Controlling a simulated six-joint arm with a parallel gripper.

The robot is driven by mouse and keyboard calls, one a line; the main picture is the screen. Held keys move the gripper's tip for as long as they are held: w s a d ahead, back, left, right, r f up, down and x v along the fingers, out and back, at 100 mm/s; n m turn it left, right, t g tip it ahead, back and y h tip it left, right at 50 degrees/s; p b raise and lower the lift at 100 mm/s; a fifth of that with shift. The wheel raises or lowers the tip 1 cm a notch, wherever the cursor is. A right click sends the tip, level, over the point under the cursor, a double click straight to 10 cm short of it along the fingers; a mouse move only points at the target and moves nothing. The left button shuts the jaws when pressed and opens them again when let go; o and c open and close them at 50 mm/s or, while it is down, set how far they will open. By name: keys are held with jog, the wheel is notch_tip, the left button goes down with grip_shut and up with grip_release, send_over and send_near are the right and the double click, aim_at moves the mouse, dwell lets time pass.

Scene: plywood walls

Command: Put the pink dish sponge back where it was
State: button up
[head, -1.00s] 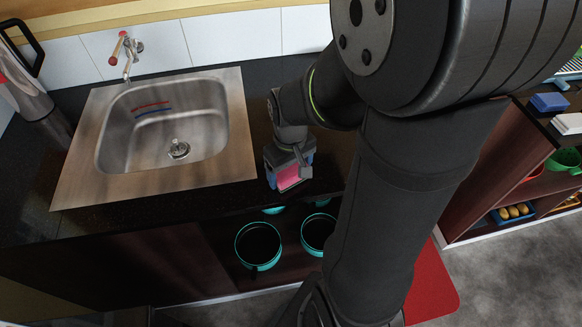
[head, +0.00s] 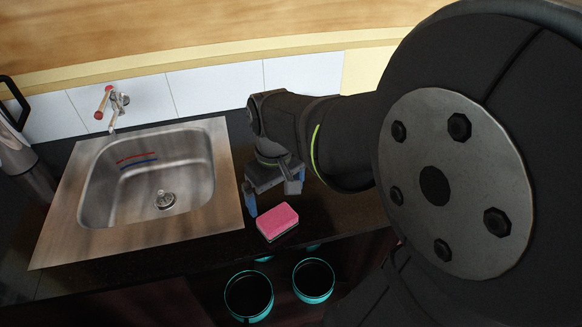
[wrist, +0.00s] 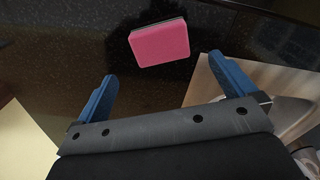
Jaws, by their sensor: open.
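The pink dish sponge (head: 278,221) lies on the black counter (head: 330,212), to the right of the sink and near the counter's front edge. My gripper (head: 277,203) is open and empty, just behind and above the sponge. In the wrist view its two blue fingers (wrist: 162,72) are spread wide with nothing between them.
The steel sink (head: 140,240) with a red-handled tap (head: 110,103) is left of my gripper. Teal-rimmed pots (head: 248,296) stand below the counter's front edge. A metal container (head: 14,150) stands at the far left. White tiles (head: 215,92) line the wall behind.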

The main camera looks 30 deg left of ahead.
aim_at(278, 218)
notch_tip(278, 218, up, 3)
jog(key=shift+f, duration=0.2)
notch_tip(278, 218, down, 12)
jog(key=shift+f, duration=0.2)
jog(key=shift+r, duration=0.95)
